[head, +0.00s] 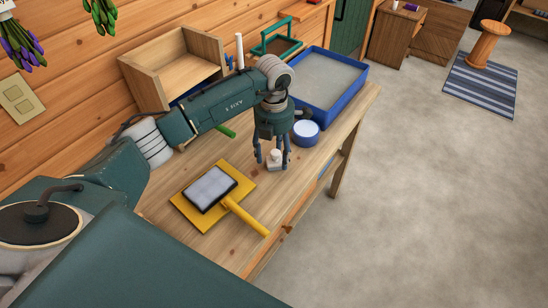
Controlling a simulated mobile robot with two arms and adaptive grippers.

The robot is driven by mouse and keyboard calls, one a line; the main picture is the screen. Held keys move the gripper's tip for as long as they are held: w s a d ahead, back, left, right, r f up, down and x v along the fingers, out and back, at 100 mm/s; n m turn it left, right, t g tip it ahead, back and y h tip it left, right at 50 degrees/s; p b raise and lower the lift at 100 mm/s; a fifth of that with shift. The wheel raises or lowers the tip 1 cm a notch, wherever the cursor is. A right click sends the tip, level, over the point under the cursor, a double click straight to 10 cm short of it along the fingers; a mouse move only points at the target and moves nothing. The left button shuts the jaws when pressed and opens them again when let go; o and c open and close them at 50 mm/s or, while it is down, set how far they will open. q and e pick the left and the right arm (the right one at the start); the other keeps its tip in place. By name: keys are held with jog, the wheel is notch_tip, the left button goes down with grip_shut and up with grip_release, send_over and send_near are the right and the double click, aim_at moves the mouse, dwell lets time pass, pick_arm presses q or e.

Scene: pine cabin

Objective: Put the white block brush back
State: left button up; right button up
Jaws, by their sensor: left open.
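A small white block with a rounded knob, which looks like the white block brush (279,166), sits on the wooden workbench (225,245) in the middle of the head view. My left gripper (272,158) points down over it from above. Its fingers are open and stand to either side of the knob; whether they touch it I cannot tell. The fingers partly hide the block. My right gripper is not in view.
A yellow board (189,213) with a grey pad (210,189) and a yellow handle (245,216) lies in front left. A blue round tub (306,138) stands close right of the gripper. Behind are a blue tray (359,83), an open wooden box (170,50) and a green frame (277,48).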

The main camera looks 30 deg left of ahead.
aim_at(274, 153)
pick_arm(q)
notch_tip(274, 153, up, 10)
jog(key=shift+r+b, duration=0.1)
jog(key=shift+b, duration=0.85)
